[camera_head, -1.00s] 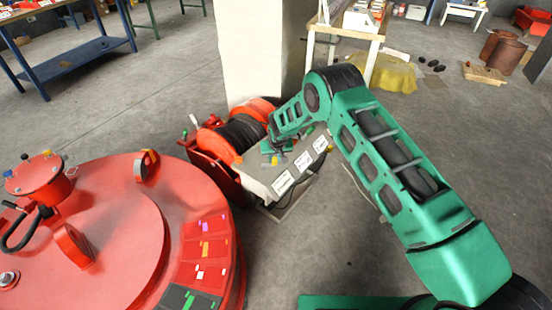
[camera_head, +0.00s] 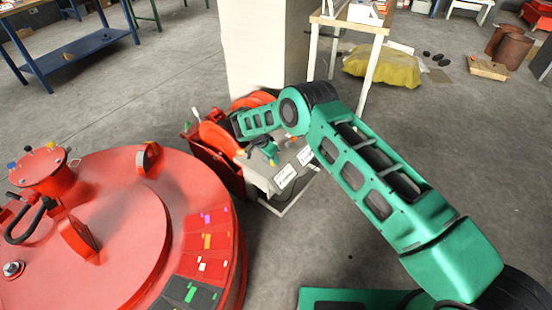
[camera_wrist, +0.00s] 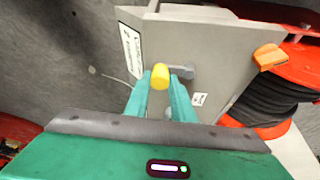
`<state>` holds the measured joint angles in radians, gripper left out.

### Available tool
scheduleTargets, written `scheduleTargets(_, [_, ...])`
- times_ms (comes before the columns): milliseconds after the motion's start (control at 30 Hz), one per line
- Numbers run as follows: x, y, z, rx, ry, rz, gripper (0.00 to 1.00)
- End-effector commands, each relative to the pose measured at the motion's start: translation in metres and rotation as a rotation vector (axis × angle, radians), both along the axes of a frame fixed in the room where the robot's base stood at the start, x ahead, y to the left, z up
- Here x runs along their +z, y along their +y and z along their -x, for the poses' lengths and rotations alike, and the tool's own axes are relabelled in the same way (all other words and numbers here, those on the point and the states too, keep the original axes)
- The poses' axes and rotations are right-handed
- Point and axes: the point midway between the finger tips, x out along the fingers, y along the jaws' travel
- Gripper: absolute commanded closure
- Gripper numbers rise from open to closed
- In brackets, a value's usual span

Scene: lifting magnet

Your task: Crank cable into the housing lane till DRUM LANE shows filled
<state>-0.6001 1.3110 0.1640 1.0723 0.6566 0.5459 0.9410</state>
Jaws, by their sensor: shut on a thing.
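A red cable reel with black cable (camera_wrist: 275,98) stands beside a grey housing box (camera_wrist: 215,45) in the wrist view. In the head view the reel (camera_head: 213,140) is partly hidden by my arm. A yellow crank knob (camera_wrist: 160,76) on a grey crank arm (camera_wrist: 182,72) sits at the box face. My gripper (camera_wrist: 160,84) is shut on the yellow knob, with a green finger on each side. In the head view my gripper (camera_head: 265,155) is at the grey box (camera_head: 270,175), its fingers too small to make out. The labels' text is too small to read, so I cannot tell the DRUM LANE state.
A large round red magnet (camera_head: 120,225) with lugs and coloured tiles fills the left. A pale pillar (camera_head: 262,50) rises behind the reel. An orange block (camera_wrist: 270,57) is by the reel. Bare floor (camera_head: 300,240) lies right of the magnet.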

Motion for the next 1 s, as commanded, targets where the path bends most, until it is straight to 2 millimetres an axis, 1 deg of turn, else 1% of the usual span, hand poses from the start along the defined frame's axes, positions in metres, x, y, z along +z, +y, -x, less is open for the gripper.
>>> scheduleTargets(200, [-0.001,0.011,0.006,-0.201,0.0,0.0,1.0])
scheduleTargets(433, [-0.001,0.018,0.009,-0.353,0.001,0.001,1.0])
scheduleTargets(700, [0.0,0.024,0.01,-0.456,0.0,0.002,1.0])
scheduleTargets(1000, [0.0,0.027,0.01,-0.498,0.001,0.001,1.0])
